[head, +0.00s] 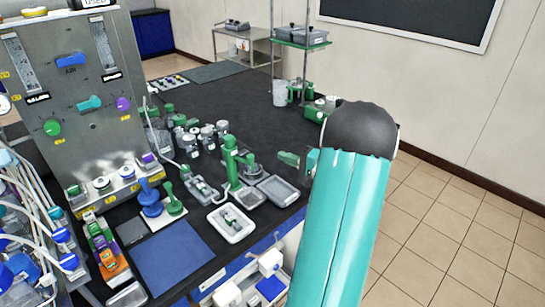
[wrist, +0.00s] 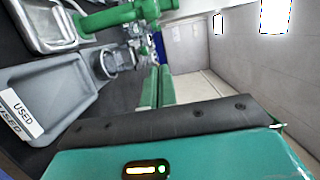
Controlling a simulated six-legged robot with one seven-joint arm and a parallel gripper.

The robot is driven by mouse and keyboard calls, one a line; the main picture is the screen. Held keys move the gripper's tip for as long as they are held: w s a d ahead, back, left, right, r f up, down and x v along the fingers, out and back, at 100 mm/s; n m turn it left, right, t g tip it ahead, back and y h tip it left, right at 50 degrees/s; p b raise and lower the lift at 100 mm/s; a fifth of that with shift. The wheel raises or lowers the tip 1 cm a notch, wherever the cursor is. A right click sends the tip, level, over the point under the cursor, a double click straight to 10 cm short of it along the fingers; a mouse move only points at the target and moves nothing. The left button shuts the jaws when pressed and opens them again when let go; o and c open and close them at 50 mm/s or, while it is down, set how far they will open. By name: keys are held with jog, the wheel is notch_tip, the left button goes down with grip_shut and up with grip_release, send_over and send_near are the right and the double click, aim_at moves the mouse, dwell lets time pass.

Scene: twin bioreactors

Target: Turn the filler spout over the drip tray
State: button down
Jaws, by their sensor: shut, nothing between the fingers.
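The green filler (head: 231,163) stands upright on the dark bench in the head view, with its short green spout (head: 244,156) near the top. A small metal drip tray (head: 262,203) sits at its foot. In the wrist view, a green bar of the filler (wrist: 115,17) crosses the top left, beside the metal tray (wrist: 72,42). My gripper (head: 289,158) is right of the filler, apart from it, above the bench's right edge. Its green fingers (wrist: 155,88) are shut and empty in the wrist view. Which way the spout points relative to the tray is hard to tell.
A grey tray (head: 280,191) lies between filler and bench edge; its label reads USED in the wrist view (wrist: 20,118). A white tray (head: 232,223) lies in front. Several bottles (head: 205,135) stand behind left. A control panel (head: 80,100) rises at left.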

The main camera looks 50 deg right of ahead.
aim_at(253, 160)
jog(key=w+a, duration=0.4)
jog(key=w, duration=0.3)
jog(key=shift+a, duration=0.3)
jog(key=shift+w+f, duration=0.1)
jog(key=shift+w, duration=0.05)
jog(key=shift+s+a, duration=0.2)
jog(key=shift+a, duration=0.55)
jog(key=shift+s+a, duration=0.15)
jog(key=shift+a, duration=0.55)
